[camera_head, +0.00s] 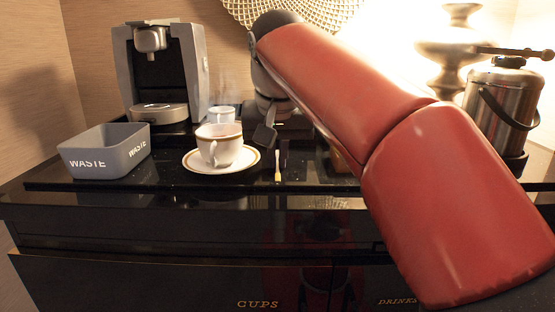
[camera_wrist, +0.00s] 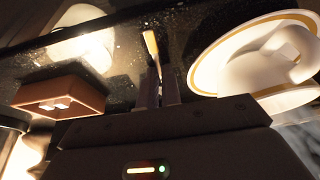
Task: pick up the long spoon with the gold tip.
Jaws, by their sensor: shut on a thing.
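The long spoon with the gold tip (camera_head: 278,168) shows in the head view just right of the saucer, its gold end toward the front edge of the counter. In the wrist view the gold end of the spoon (camera_wrist: 151,43) sticks out beyond the fingertips. My gripper (camera_head: 269,135) is low over the counter, beside the cup. In the wrist view my gripper (camera_wrist: 158,82) has its narrow fingers close together on the spoon's shaft. The rest of the spoon is hidden by the gripper. I cannot tell whether the spoon still touches the counter.
A white cup (camera_head: 219,152) on a gold-rimmed saucer (camera_head: 193,165) stands close to the left of the gripper. A grey waste bin (camera_head: 104,160) and a coffee machine (camera_head: 197,75) stand further left. A brown box (camera_wrist: 62,92) and a metal jug (camera_head: 502,97) are to the other side.

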